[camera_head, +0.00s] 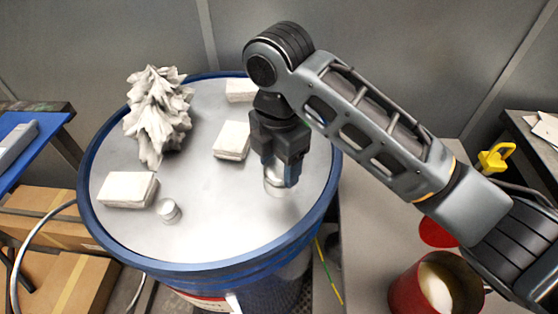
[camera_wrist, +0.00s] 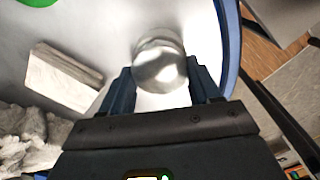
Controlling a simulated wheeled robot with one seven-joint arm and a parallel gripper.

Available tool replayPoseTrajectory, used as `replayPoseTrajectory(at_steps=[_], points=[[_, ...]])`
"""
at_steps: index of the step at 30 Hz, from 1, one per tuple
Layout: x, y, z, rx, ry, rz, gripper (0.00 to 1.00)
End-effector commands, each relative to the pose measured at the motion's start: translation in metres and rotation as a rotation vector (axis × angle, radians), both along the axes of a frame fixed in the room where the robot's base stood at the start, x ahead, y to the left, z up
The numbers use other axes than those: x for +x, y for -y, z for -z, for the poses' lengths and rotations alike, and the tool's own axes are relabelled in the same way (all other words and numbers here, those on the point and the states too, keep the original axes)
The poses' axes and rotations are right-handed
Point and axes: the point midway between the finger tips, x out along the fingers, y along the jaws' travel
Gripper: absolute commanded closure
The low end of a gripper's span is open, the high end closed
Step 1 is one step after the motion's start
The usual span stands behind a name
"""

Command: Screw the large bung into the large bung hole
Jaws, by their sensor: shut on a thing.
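The large bung (camera_head: 276,187) is a shiny silver disc-like piece at the right part of the drum's top (camera_head: 225,215). My gripper (camera_head: 280,172) points down over it and is shut on it. In the wrist view the bung (camera_wrist: 160,67) lies between the tips of my two fingers (camera_wrist: 160,84). I cannot tell whether it is seated in the large bung hole or just above the lid, as the hole is hidden under it and my gripper. A smaller silver cylinder (camera_head: 168,210) stands apart at the lid's front left.
A crumpled white heap (camera_head: 158,112) and white blocks (camera_head: 127,189) (camera_head: 232,140) (camera_head: 240,90) lie on the lid, inside the drum's raised blue rim (camera_head: 240,266). Right of the drum are a red pot (camera_head: 408,292) and a yellow-handled tool (camera_head: 494,158). The lid's front middle is clear.

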Motion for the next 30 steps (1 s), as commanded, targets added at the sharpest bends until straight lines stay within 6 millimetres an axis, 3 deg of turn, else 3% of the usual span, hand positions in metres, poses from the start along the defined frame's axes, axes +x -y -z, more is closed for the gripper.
replayPoseTrajectory(at_steps=[11,23,30], points=[[-0.0002,-0.0009,0.0006,0.0,-0.003,0.357,0.67],[0.0002,-0.0004,0.0007,-0.002,-0.002,0.416,0.67],[0.0007,0.0002,0.001,-0.003,-0.003,0.676,0.67]])
